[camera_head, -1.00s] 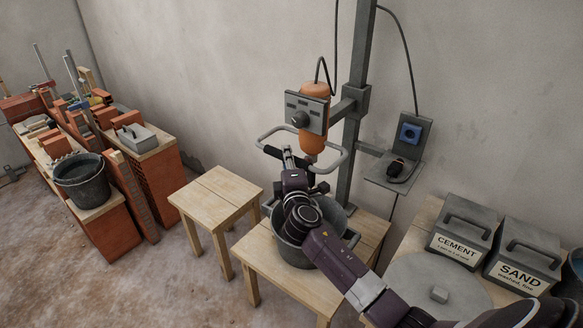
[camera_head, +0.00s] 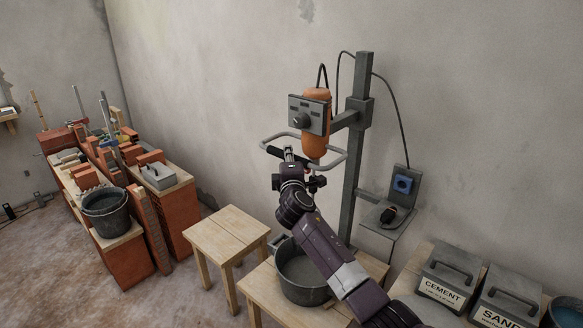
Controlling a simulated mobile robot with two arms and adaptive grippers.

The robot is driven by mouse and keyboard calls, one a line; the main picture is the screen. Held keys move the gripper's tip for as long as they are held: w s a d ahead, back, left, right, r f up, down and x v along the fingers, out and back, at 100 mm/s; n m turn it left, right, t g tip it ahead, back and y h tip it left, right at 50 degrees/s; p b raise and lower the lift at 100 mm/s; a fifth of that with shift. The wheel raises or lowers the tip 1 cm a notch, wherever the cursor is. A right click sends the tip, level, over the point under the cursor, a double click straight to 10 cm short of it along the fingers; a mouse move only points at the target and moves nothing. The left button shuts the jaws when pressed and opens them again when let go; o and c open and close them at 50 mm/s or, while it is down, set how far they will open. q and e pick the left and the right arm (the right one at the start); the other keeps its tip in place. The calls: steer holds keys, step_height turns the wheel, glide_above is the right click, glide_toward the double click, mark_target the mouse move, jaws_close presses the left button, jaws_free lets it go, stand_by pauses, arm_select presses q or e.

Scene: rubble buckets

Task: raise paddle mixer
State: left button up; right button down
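The paddle mixer (camera_head: 316,130) has an orange body with a grey control box and hangs on the carriage of a grey upright post (camera_head: 357,165). Its looped grey handlebar (camera_head: 341,160) has a black grip on the left side. My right gripper (camera_head: 289,154) is at that left grip and appears shut on it. The fingers are small and partly hidden. The dark bucket (camera_head: 301,291) stands on a low wooden table below the mixer. My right arm hides the shaft and paddle. My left gripper is not in view.
A wooden stool (camera_head: 226,237) stands left of the bucket table. A socket panel (camera_head: 403,183) and small shelf are right of the post. Cement (camera_head: 446,276) and sand (camera_head: 509,300) boxes sit at the right. Brick stacks with another bucket (camera_head: 106,213) stand at the left.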

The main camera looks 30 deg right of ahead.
step_height(320, 180, up, 2)
steer(key=shift+r+p, duration=0.25)
steer(key=shift+p, duration=0.15)
steer(key=shift+r, duration=0.1)
steer(key=c, duration=1.7)
jaws_free()
steer(key=shift+f, duration=0.2)
steer(key=shift+s+a+f, duration=0.15)
steer(key=shift+s, duration=0.2)
steer(key=v, duration=1.1)
steer(key=shift+s+r, duration=0.2)
